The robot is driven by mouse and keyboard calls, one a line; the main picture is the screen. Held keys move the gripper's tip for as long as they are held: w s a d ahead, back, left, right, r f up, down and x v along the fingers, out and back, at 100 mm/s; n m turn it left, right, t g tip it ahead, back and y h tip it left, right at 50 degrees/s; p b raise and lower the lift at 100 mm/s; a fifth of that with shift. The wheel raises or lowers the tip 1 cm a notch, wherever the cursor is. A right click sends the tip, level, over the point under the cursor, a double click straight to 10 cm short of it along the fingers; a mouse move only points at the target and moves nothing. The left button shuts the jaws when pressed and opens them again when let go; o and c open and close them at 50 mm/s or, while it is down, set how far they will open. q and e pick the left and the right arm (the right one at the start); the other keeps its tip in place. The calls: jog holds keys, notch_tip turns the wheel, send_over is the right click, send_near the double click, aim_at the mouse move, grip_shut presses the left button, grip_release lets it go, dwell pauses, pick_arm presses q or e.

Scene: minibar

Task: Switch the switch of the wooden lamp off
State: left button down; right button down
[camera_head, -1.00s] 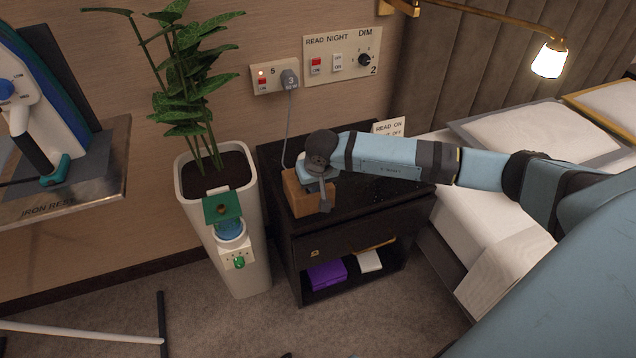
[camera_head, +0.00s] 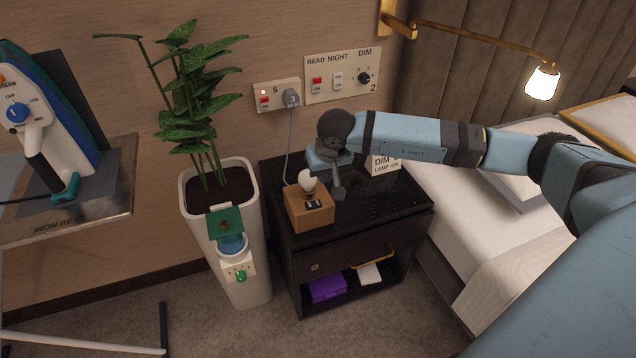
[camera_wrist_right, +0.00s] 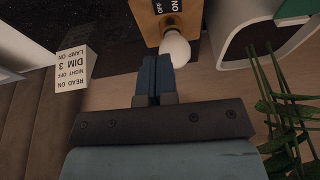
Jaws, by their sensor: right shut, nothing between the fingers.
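The wooden lamp (camera_head: 308,217) is a light wooden block on the dark nightstand, with a round white bulb (camera_head: 307,181) that looks unlit. A small black switch (camera_head: 314,204) sits on its top in front of the bulb. In the right wrist view, the lamp's wooden top (camera_wrist_right: 150,28) shows ON and OFF labels at the upper edge; the switch's position is too cut off to tell. My right gripper (camera_head: 338,193) is shut and empty, pointing down just right of the bulb. Its closed fingers (camera_wrist_right: 155,64) appear beside the bulb in the wrist view. My left gripper is not in view.
A card (camera_head: 384,164) reading DIM 3, LAMP ON stands behind my right wrist on the nightstand (camera_head: 385,212). A potted plant (camera_head: 222,185) stands close left. The wall panel (camera_head: 342,77) and socket (camera_head: 277,96), with a grey cord, are behind. The bed lies right.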

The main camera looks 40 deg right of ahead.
jog(key=shift+d+v, duration=0.2)
jog(key=shift+v, duration=1)
jog(key=shift+s+a, duration=0.1)
